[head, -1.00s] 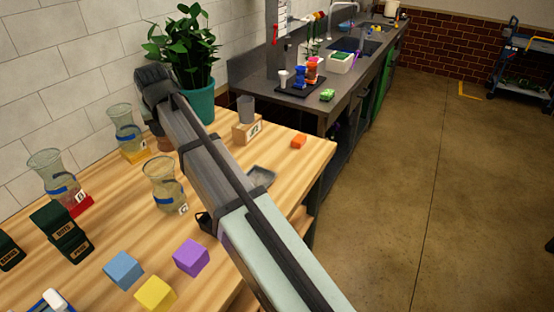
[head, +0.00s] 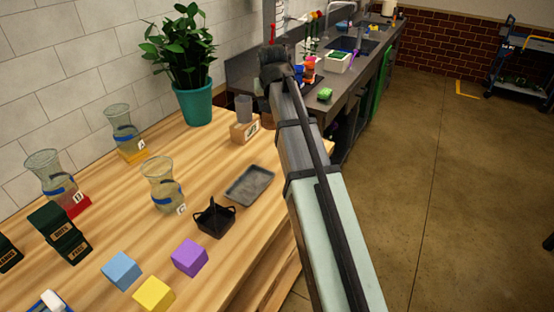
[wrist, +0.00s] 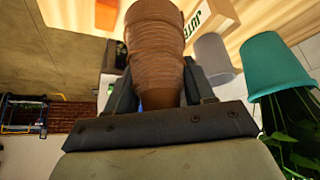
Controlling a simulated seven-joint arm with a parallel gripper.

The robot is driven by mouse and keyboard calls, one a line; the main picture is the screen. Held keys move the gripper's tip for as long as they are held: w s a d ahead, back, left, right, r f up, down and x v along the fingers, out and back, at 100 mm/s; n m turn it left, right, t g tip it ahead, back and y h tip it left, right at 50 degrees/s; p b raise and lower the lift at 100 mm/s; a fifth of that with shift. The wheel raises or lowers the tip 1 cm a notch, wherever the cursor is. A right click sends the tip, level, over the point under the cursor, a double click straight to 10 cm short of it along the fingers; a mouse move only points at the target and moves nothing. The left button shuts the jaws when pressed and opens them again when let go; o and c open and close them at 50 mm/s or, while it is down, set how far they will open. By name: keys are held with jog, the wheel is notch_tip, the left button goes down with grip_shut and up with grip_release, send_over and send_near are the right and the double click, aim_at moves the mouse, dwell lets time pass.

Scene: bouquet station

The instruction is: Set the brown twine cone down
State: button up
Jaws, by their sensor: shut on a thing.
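The brown twine cone (wrist: 155,45) fills the middle of the wrist view. My gripper (wrist: 158,92) is shut on it, with a dark finger on each side. In the head view my gripper (head: 274,66) is at the far end of my arm, right of the plant. There the cone (head: 267,118) shows only in part, the rest hidden by my arm. It is close to the right of a wooden holder labelled JUTE (head: 245,131), which also shows beside the cone in the wrist view (wrist: 212,18). I cannot tell whether the cone touches the table.
A grey cup (head: 244,108) stands by the holder, and a teal plant pot (head: 194,104) is to its left. An orange block (wrist: 106,14) lies nearby. A grey tray (head: 249,184), black basket (head: 214,217) and glass vases (head: 163,185) stand nearer. Table between pot and tray is clear.

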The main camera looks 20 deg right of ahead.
jog(key=d, duration=0.1)
jog(key=s+d, duration=0.1)
jog(key=shift+s+d, duration=0.25)
jog(key=shift+d, duration=0.05)
jog(key=shift+s+a+f+n+y, duration=0.15)
jog(key=shift+s+a+n, duration=0.15)
jog(key=shift+s, duration=0.15)
jog(key=shift+s+a+f+n+y, duration=0.15)
jog(key=shift+s+n, duration=0.15)
jog(key=shift+s, duration=0.15)
jog(key=shift+s+a+n+y, duration=0.15)
jog(key=shift+a+n+y, duration=0.35)
jog(key=shift+n, duration=0.4)
jog(key=shift+f+n, duration=0.25)
jog(key=shift+n, duration=0.05)
jog(key=shift+f, duration=4.85)
jog(key=shift+f, duration=0.1)
jog(key=o, duration=1.1)
